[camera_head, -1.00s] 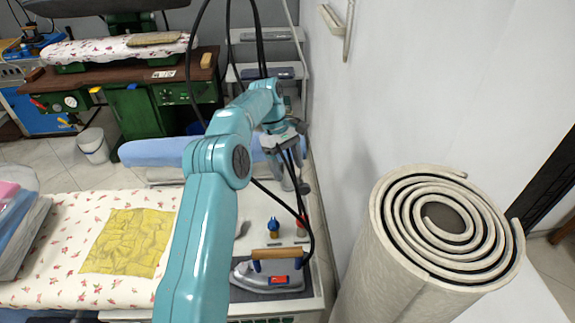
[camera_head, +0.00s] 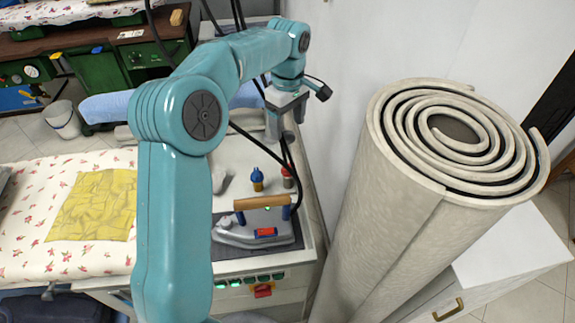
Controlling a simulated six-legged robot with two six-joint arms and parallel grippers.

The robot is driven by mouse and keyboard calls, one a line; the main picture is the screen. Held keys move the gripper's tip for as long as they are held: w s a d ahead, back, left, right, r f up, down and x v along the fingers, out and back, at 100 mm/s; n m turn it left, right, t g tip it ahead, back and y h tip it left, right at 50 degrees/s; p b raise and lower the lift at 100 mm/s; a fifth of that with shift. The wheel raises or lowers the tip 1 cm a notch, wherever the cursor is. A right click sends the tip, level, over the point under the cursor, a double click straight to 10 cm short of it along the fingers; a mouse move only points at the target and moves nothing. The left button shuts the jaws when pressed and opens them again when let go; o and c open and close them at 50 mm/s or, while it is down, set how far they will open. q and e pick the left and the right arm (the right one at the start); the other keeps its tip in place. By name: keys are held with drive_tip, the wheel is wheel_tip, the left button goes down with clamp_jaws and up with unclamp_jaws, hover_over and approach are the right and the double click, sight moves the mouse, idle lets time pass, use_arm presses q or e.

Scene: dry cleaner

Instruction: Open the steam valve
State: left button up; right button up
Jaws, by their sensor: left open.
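A red handle (camera_head: 263,291) sits on the front panel of the ironing station, below a row of small green switches. It may be the steam valve, but I cannot tell for certain. My left gripper (camera_head: 274,132) is at the far end of the teal arm, open and pointing down above the back of the station's worktop (camera_head: 234,178). It is well behind and above the red handle, and no object shows between its fingers. The right gripper is not in view.
A steam iron (camera_head: 240,232) with a wooden handle rests on a dark pad. A large rolled carpet (camera_head: 385,215) stands at right beside the wall. A yellow cloth (camera_head: 95,205) lies on the flowered board.

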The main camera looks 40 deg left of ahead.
sight(288, 166)
use_arm(q)
wheel_tip(288, 166, down, 15)
drive_tip(key=shift+d+r+p, duration=0.1)
drive_tip(key=shift+r+p, duration=0.1)
drive_tip(key=shift+p, duration=0.35)
drive_tip(key=c, duration=1.1)
